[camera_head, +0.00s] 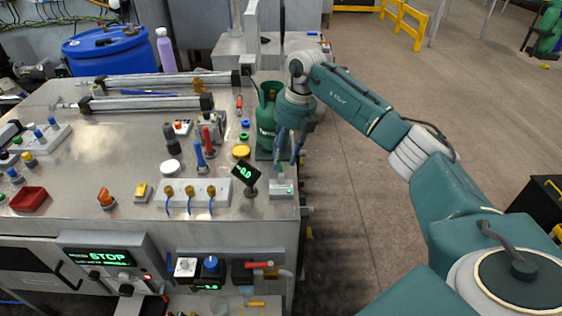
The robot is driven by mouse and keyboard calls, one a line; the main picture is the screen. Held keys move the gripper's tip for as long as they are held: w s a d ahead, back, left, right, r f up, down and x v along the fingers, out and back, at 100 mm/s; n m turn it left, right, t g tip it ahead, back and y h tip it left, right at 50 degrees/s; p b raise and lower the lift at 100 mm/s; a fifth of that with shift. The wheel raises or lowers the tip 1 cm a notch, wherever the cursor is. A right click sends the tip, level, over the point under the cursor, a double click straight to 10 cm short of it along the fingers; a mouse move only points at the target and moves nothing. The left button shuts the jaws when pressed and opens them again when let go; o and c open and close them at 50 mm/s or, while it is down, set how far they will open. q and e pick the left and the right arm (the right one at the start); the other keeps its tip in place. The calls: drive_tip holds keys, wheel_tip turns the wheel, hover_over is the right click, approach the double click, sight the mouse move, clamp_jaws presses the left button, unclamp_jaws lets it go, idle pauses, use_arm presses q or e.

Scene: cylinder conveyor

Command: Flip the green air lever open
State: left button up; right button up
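My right gripper (287,158) points down at the right edge of the steel table, with its two dark blue fingers apart. Just below its fingertips is a small grey block (283,189) with a small green mark. A small greenish upright part (280,170) stands at the back of this block, close under the fingertips; it may be the green air lever, but it is too small to tell its position. I cannot tell whether the fingers touch it. My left gripper is out of view.
A green gas cylinder (266,118) stands right behind the gripper. A tilted black display (246,172) stands left of the block. Gauges and several small fittings crowd the steel table (120,165). A red-handled valve (258,264) is on the front. Open floor lies to the right.

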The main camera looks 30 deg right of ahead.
drive_tip(key=v, duration=0.9)
drive_tip(key=shift+r, duration=0.25)
